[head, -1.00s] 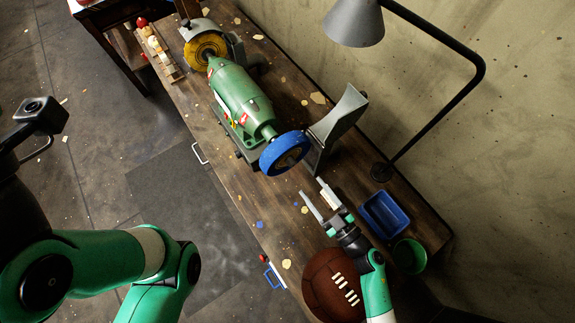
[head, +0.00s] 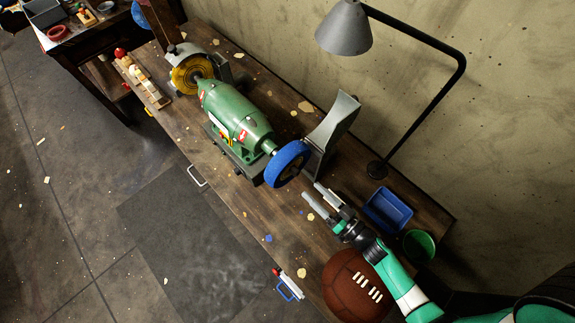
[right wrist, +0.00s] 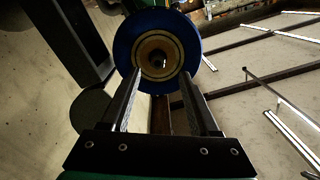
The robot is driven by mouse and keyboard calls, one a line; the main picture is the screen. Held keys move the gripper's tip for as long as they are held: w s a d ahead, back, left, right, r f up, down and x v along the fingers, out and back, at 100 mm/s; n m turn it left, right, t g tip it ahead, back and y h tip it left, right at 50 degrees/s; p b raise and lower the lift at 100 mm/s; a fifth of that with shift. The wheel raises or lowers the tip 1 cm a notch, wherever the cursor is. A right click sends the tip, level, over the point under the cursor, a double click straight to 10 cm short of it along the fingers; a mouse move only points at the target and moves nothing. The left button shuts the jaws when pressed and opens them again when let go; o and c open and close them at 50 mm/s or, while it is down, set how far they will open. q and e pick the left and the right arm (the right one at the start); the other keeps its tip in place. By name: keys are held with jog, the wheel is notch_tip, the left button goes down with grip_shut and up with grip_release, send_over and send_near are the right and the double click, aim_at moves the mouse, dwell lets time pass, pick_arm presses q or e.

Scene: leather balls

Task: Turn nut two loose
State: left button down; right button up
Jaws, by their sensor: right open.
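The green grinder (head: 235,112) stands on the long wooden bench, with a yellow wheel (head: 190,75) at its far end and a blue wheel (head: 284,166) at its near end. In the right wrist view the blue wheel (right wrist: 127,42) faces me, with a small dark hub or nut (right wrist: 160,61) at its centre. No nut carries a readable number. My right gripper (head: 317,202) is open and empty, just short of the blue wheel's face. In the right wrist view its fingers (right wrist: 161,103) point at the wheel, on either side below its centre. My left gripper is not seen.
A grey guard (head: 334,125) stands right beside the blue wheel. A blue bin (head: 388,210), a green bowl (head: 419,244) and a brown ball (head: 350,290) lie near my right arm. A lamp (head: 345,28) leans over the bench. The floor at left is open.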

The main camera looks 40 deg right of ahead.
aim_at(297, 175)
jog(key=shift+d, duration=0.2)
jog(key=w+b, duration=0.1)
jog(key=w, duration=0.5)
jog(key=shift+w, duration=0.8)
grip_shut()
